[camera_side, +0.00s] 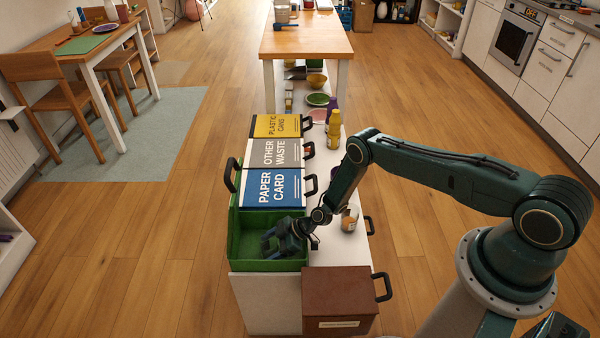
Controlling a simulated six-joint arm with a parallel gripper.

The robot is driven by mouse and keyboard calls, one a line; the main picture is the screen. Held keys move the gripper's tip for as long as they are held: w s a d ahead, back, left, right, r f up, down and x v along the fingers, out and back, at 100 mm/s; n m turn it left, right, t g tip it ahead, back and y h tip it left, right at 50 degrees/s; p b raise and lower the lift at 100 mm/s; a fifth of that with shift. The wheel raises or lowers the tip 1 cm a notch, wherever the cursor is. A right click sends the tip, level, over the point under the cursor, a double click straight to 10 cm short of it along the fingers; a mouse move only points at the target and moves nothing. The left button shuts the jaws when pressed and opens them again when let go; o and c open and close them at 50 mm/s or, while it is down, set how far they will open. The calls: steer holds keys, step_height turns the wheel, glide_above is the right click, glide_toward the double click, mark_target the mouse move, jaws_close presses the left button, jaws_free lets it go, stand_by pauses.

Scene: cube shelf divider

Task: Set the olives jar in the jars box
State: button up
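A small glass jar (349,219) with orange-brown contents or label stands on the white counter, right of my wrist. I cannot read whether it is the olives jar. No box is readably marked for jars. An open green box (242,266) with a black handle stands at the counter's left side, and I see no jar inside it. A closed brown box (338,292) with an unreadable pale label is at the near end. My gripper (270,243) is over the green box and reaches into its opening. Its fingers look spread, with nothing seen between them.
Lidded bins marked paper card (271,188), other waste (275,153) and plastic cans (277,126) line up behind the green box. A yellow bottle (334,130) stands on the counter beyond my arm.

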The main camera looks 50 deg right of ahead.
steer(key=shift+r, duration=0.2)
steer(key=v, duration=1.2)
stand_by(0.4)
stand_by(0.5)
